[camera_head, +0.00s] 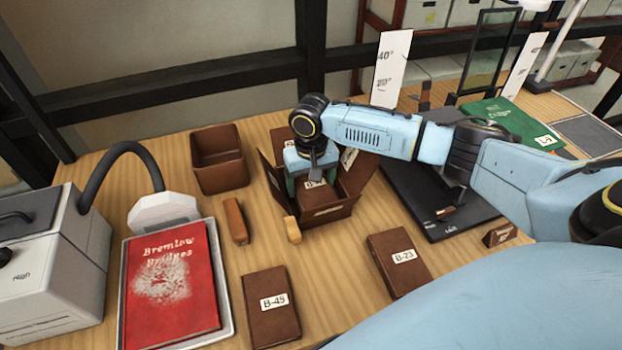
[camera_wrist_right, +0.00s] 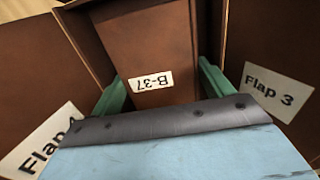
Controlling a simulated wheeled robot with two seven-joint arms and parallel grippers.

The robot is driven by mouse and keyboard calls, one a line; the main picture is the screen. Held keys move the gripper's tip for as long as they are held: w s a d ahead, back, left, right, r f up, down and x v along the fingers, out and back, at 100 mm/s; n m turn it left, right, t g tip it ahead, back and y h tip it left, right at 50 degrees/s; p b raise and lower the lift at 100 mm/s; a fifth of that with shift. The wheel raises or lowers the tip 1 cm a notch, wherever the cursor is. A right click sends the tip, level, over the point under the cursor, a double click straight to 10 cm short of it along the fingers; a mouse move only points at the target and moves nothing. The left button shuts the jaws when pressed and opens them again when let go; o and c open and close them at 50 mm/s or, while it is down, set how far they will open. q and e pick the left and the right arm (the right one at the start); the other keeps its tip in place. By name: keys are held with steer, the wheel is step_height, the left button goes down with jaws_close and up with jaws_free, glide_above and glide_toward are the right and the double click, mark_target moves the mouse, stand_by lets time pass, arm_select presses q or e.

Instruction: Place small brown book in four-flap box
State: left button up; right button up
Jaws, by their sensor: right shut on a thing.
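A small brown book (camera_wrist_right: 150,50) labelled B-37 is between the green fingers of my right gripper (camera_wrist_right: 162,88). The brown four-flap box (camera_head: 325,213) stands near the middle of the table with its flaps spread open. In the head view my right gripper (camera_head: 311,184) points down inside the box's outline, shut on the book. Flap 3 (camera_wrist_right: 270,45) is on the right in the wrist view, and another labelled flap (camera_wrist_right: 25,60) is on the left. The book's underside is hidden, so I cannot tell whether it touches the box floor. My left gripper is not in view.
Brown books B-45 (camera_head: 271,323) and B-23 (camera_head: 411,273) lie in front. A red book (camera_head: 173,300) lies on a tray at left. An open brown bin (camera_head: 220,180), a wooden-handled tool (camera_head: 236,222) and a black board (camera_head: 425,205) flank the box.

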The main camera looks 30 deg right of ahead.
mark_target(311, 185)
steer(key=shift+f, duration=0.2)
steer(key=o, duration=0.9)
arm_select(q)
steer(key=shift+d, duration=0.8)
arm_select(e)
steer(key=shift+r, duration=0.1)
steer(key=shift+r+b, duration=0.3)
arm_select(q)
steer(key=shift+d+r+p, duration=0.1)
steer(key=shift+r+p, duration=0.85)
steer(key=shift+p, duration=0.3)
arm_select(e)
step_height(311, 185, up, 12)
steer(key=shift+r, duration=0.2)
